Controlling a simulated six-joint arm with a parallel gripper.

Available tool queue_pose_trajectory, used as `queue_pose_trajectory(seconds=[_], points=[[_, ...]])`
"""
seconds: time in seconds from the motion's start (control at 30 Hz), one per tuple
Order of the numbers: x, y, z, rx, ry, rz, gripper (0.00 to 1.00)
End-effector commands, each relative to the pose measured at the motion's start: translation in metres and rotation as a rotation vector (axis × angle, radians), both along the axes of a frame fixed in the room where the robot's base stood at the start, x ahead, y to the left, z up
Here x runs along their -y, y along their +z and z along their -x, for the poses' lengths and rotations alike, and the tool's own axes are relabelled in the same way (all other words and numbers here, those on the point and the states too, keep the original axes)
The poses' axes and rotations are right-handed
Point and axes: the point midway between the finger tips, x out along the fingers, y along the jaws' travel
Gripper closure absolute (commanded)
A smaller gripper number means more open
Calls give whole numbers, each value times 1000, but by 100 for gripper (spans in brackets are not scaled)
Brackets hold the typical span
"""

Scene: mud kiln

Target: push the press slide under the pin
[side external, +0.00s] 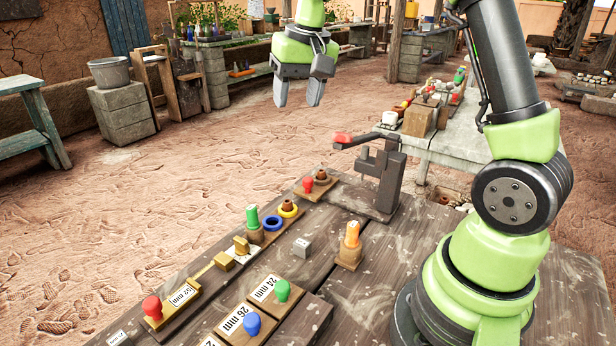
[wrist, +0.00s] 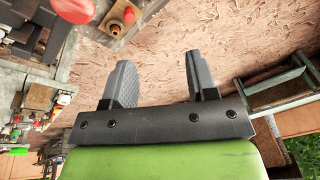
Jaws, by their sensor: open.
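A dark grey press (side external: 388,175) stands at the far edge of the wooden table, with a red-tipped lever (side external: 343,138) reaching left. Below the lever's end, a small wooden slide (side external: 316,188) carries a red knob (side external: 308,184) and a brown conical piece (side external: 321,175). The pin cannot be made out. My gripper (side external: 298,100) is open and empty, high above and left of the press, touching nothing. In the wrist view, its fingers (wrist: 158,62) point over bare ground; the lever's red end (wrist: 75,8) and brown piece (wrist: 128,14) show at upper left.
On the table are a peg board with a green peg (side external: 252,214) and rings, an orange-topped peg (side external: 352,235), a grey cube (side external: 302,247) and labelled blocks with coloured knobs (side external: 283,290). A side bench (side external: 465,125) holds clutter behind the press. Air around my gripper is clear.

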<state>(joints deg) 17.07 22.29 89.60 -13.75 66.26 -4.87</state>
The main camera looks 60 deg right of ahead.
Motion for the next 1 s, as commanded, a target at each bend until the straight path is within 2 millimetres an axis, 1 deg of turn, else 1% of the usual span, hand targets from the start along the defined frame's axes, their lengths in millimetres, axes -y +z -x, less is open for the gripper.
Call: queue_pose_trajectory(seconds=[0.03,0.1,0.2,0.3,0.33,0.4,0.47,0.57,0.67,0.9,1.0], points=[[15,-20,-11,-42,-21,-2,47],[34,-43,-22,-86,-43,-2,47],[56,-75,-31,-142,-73,-5,47],[72,-101,-35,-180,-93,-8,47],[75,-106,-35,-190,-97,-8,47],[81,-116,-35,-205,-104,-10,47],[84,-121,-35,-212,-108,-10,47],[85,-130,-35,-216,-109,-11,47],[84,-143,-35,-217,-107,-12,47],[84,-189,-35,-216,-108,-13,47],[84,-204,-35,-214,-107,-12,47]])
